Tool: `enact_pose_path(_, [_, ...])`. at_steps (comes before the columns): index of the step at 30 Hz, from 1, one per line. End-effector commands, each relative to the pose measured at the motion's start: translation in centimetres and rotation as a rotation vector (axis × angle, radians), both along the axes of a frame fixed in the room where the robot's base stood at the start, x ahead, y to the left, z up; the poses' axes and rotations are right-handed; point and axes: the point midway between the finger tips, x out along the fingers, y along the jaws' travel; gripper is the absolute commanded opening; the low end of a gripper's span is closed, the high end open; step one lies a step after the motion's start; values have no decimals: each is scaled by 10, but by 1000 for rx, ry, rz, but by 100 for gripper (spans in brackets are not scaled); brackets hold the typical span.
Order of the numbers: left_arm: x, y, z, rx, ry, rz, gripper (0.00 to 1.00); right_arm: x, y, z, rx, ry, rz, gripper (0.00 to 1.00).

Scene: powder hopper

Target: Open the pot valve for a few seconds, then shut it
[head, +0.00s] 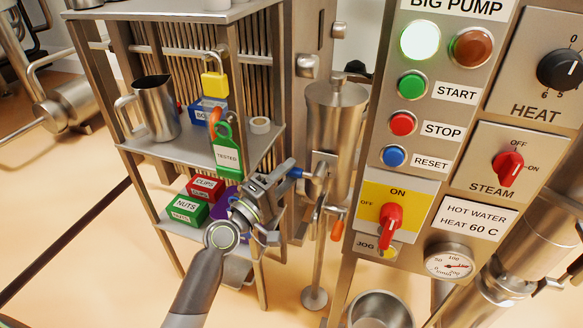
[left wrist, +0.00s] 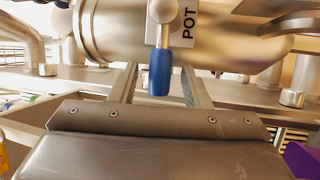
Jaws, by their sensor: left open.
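The pot valve's blue lever (head: 295,172) sticks out to the left from the steel pipework below the steel pot (head: 337,125). In the left wrist view the blue lever (left wrist: 160,80) hangs from a round steel knob, beside a label (left wrist: 188,22) reading POT. My left gripper (head: 284,176) is open, with its fingers pointing at the lever. In the left wrist view the lever's blue end appears between the two fingers (left wrist: 161,88), with a gap on each side. I cannot tell how deep it is between them. My right gripper is not in view.
A control panel (head: 440,130) stands at right, with a red switch (head: 390,222). An orange handle (head: 338,230) hangs below the valve. A steel vessel (head: 380,310) stands lower down. A shelf rack (head: 190,150) at left holds a jug (head: 157,108), boxes and a green tag (head: 227,155).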

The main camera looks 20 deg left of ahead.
Motion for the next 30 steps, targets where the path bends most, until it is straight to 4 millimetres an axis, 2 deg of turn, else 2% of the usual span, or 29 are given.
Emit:
enact_pose_path(6, [15, -7, 3, 0, 1, 0, 43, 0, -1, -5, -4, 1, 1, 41])
enact_pose_path(15, [16, -8, 3, 1, 1, 1, 42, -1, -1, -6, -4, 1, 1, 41])
enact_pose_path(24, [16, -7, 3, 0, 1, 1, 2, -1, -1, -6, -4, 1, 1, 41])
enact_pose_path(25, [16, -7, 3, 0, 1, 1, 0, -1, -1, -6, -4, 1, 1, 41])
enact_pose_path(30, [16, -7, 3, 0, 1, 1, 0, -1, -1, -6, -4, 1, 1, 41])
